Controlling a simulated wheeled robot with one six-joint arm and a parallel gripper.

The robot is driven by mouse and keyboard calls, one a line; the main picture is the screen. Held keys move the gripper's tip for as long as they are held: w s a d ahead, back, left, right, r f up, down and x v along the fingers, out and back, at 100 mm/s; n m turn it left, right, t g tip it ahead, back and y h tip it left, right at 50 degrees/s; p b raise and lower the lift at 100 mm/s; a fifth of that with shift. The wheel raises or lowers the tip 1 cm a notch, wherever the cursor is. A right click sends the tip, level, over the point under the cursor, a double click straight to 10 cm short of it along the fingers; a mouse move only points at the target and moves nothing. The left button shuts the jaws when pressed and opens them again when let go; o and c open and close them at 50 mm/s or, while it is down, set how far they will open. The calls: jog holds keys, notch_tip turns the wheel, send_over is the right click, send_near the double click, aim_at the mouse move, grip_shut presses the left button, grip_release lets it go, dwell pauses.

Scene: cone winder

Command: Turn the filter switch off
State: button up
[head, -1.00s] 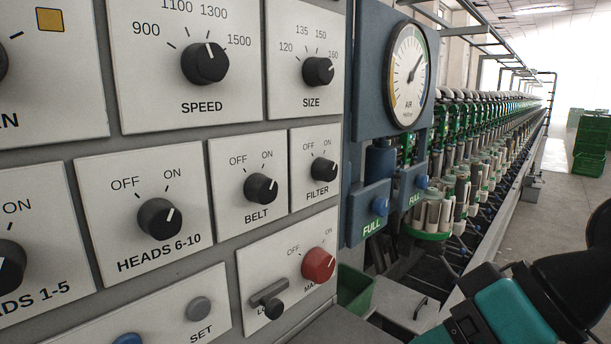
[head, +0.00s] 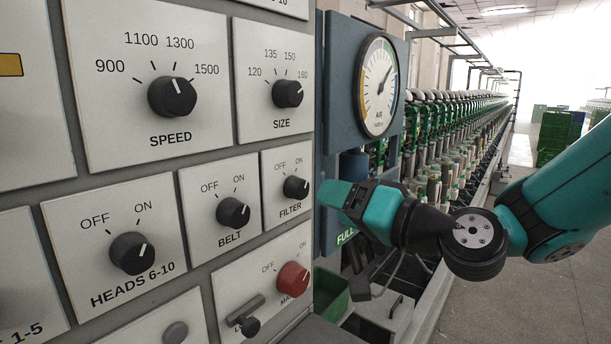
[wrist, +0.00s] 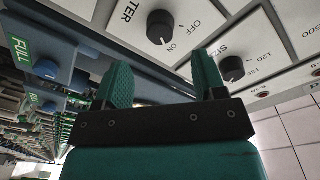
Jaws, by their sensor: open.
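The filter switch (head: 296,187) is a black round knob on a white plate, at the right edge of the panel in the head view. Its white mark points toward ON. In the wrist view the same filter switch (wrist: 160,27) is at the top, its mark on the ON side. My gripper (head: 332,193) is just to the right of the switch in the head view, pointing at the panel. In the wrist view my gripper (wrist: 163,75) has its two teal fingers spread and empty. The knob lies beyond the gap between them, not touched.
The belt knob (head: 233,212) is left of the filter plate and the size knob (head: 288,94) above it. A red knob (head: 293,278) is below. A blue housing with the air gauge (head: 378,85) stands right of the panel.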

aim_at(303, 192)
jog(key=p+x, duration=0.3)
jog(key=x, duration=0.3)
jog(key=shift+w+a+r, duration=0.1)
jog(key=shift+a+r, duration=0.05)
jog(key=shift+a, duration=0.05)
jog(key=shift+w+a, duration=0.45)
jog(key=c, duration=0.9)
